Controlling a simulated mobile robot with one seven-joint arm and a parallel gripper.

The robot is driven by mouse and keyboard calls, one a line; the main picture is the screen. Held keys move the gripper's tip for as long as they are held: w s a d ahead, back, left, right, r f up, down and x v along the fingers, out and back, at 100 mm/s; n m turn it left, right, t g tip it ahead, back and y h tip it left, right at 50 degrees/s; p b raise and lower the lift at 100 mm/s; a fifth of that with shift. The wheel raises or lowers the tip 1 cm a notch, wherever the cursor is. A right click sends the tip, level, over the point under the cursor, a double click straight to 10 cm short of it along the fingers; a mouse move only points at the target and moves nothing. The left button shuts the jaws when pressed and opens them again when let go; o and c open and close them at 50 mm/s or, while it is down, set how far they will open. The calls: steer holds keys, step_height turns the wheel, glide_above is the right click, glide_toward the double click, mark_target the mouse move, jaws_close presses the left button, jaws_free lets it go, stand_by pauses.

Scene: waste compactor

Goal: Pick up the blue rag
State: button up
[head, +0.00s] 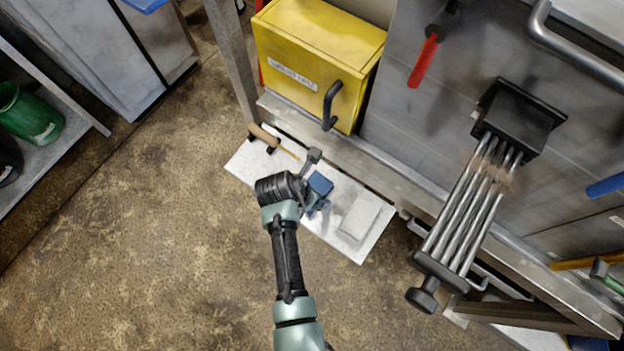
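A small folded blue item, which looks like the blue rag (320,184), is at the middle of a pale metal shelf (237,163) below the yellow box. My gripper (313,178) is right beside it, reaching in from the left over the shelf. One grey fingertip shows just above and left of the blue item. The other finger is not clear against the blue-grey shapes below it. I cannot tell whether the fingers touch the rag, or whether it rests on the shelf or is raised.
On the same shelf lie a wooden-handled tool (263,134) at left and a pale flat block (359,218) at right. A yellow box (318,62) stands behind. A black press with metal rods (475,200) juts out at right.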

steer(key=shift+f, duration=0.2)
stand_by(0.6)
steer(key=c, duration=1.2)
